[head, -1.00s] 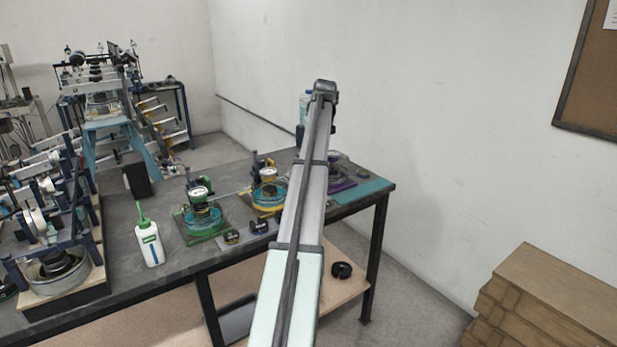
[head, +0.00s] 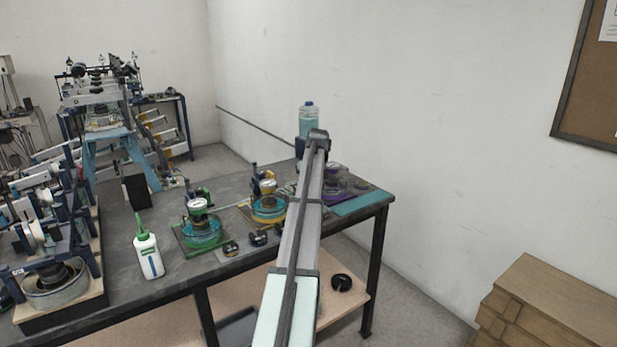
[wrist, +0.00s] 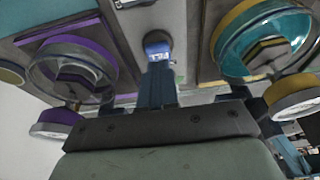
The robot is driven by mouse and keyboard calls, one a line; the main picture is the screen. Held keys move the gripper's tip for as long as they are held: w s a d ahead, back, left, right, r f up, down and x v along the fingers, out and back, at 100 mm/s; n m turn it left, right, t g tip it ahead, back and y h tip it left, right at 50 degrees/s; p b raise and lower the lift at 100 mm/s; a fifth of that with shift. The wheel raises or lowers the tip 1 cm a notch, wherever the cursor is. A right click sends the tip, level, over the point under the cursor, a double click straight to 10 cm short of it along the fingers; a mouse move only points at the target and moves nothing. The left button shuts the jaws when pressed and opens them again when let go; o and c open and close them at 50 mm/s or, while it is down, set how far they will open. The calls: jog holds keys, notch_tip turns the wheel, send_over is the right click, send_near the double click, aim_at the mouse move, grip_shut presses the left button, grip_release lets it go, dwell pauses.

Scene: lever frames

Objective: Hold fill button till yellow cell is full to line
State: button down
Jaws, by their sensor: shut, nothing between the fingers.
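The yellow cell (head: 268,215) stands on the table, a round clear cell with a yellow base, teal liquid and a white-faced gauge above it. It also shows at the right of the wrist view (wrist: 262,48). Its line and exact level are too small to read. My gripper (wrist: 157,72) is shut and empty in the wrist view, between the yellow cell and the purple cell (wrist: 72,70). A dark round part with a blue-white face (wrist: 158,44) lies close by its tips; I cannot tell whether they touch. My arm hides the gripper in the head view.
A green cell (head: 201,235) and small dark knobs (head: 258,238) are left of my arm. A white squeeze bottle (head: 148,256) stands near the table's front. A clear bottle of blue liquid (head: 309,118) stands behind my arm. A teal mat (head: 365,198) covers the right end.

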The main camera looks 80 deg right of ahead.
jog(key=shift+f, duration=0.6)
jog(key=shift+f, duration=0.75)
jog(key=shift+a+f, duration=0.2)
jog(key=shift+f, duration=0.4)
jog(key=shift+a, duration=0.1)
dwell(0.4)
jog(key=shift+r, duration=0.6)
jog(key=d+v, duration=0.1)
jog(key=v, duration=1.3)
jog(key=shift+w+r, duration=0.2)
jog(key=shift+w, duration=0.1)
jog(key=shift+d, duration=0.1)
